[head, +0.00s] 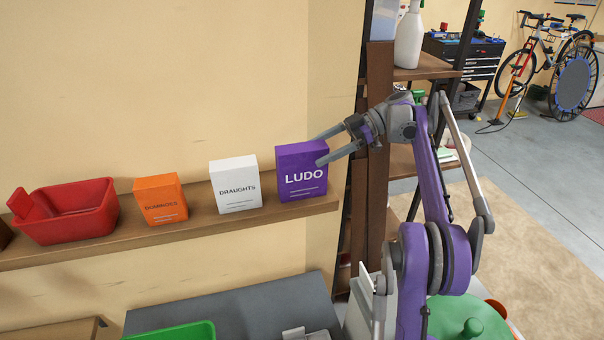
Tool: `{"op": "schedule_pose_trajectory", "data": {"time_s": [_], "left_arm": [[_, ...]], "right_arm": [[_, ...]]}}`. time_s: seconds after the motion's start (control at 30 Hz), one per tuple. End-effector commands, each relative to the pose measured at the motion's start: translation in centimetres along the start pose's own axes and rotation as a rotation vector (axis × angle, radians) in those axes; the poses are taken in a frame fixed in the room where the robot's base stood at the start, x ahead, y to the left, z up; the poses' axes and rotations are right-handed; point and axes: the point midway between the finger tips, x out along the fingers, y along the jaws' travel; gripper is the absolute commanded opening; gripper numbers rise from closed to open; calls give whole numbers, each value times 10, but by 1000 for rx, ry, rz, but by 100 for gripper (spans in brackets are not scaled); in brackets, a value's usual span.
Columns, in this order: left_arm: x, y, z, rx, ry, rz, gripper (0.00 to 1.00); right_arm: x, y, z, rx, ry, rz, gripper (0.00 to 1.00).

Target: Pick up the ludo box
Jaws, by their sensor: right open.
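The purple ludo box (301,178) stands upright at the right end of a wooden wall shelf (225,222). My right gripper (319,149) is open at the box's right side. One finger reaches past the box's upper right corner and the other overlaps the right edge of its front face in the picture. I cannot tell whether either finger touches the box. My left gripper is not in the head view.
A white draughts box (235,186) stands just left of the ludo box, with a small gap. Further left are an orange dominoes box (160,199) and a red bin (68,212). A dark rack upright (372,150) stands close on the right. A grey surface (240,312) lies below.

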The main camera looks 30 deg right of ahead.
Motion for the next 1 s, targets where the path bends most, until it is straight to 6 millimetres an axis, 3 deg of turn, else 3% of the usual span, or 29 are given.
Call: {"op": "schedule_pose_trajectory", "data": {"time_s": [0.17,0.4,0.67,1.0], "left_arm": [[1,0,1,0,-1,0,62],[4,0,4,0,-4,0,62],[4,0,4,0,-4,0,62],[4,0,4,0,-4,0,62]], "right_arm": [[14,-1,-3,-1,0,-1,91],[48,-3,-6,-2,0,-1,91],[52,-3,-7,-1,0,1,91],[52,-3,-7,-1,0,1,30]]}}
